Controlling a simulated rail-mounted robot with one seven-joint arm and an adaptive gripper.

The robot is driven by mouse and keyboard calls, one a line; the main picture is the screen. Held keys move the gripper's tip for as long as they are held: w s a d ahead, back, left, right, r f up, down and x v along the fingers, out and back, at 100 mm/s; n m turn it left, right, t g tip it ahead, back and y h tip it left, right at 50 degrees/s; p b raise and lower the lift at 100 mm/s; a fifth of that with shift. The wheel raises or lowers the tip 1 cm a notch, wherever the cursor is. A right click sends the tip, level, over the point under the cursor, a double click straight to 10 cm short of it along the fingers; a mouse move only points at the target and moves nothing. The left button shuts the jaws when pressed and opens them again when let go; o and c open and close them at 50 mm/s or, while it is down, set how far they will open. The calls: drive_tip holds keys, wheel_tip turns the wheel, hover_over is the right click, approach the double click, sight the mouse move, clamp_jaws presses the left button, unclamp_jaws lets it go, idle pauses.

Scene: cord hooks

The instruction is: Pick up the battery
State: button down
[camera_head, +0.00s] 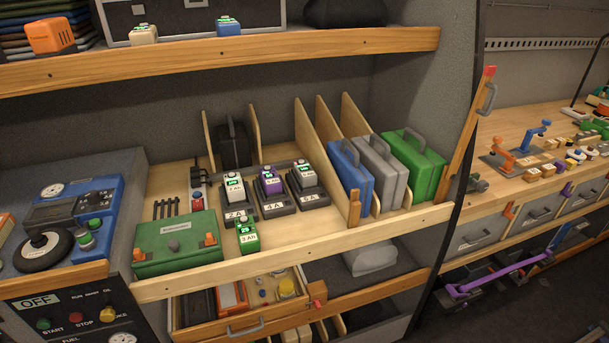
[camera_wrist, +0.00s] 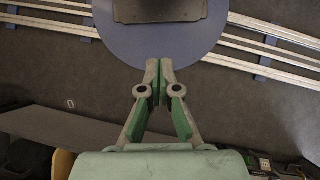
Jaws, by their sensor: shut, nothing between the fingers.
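Several batteries show in the head view, and I cannot tell which one the task means. A green battery (camera_head: 247,236) stands at the front of the workbench shelf. A white battery (camera_head: 234,188), a purple-topped battery (camera_head: 270,182) and another white battery (camera_head: 304,174) sit on dark chargers behind it. A cream battery (camera_head: 144,35) and a blue battery (camera_head: 228,27) stand on the upper shelf. My gripper (camera_wrist: 160,70) shows only in the wrist view, its fingertips together and empty. No battery is clearly seen near it there.
A green case (camera_head: 176,245) lies left of the green battery. Wooden dividers hold blue (camera_head: 350,178), grey (camera_head: 382,172) and green (camera_head: 414,165) upright cases at right. An open drawer (camera_head: 245,320) juts out below. The upper shelf (camera_head: 250,48) overhangs the back.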

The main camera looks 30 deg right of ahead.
idle(0.4)
drive_tip(key=shift+c, duration=1)
unclamp_jaws()
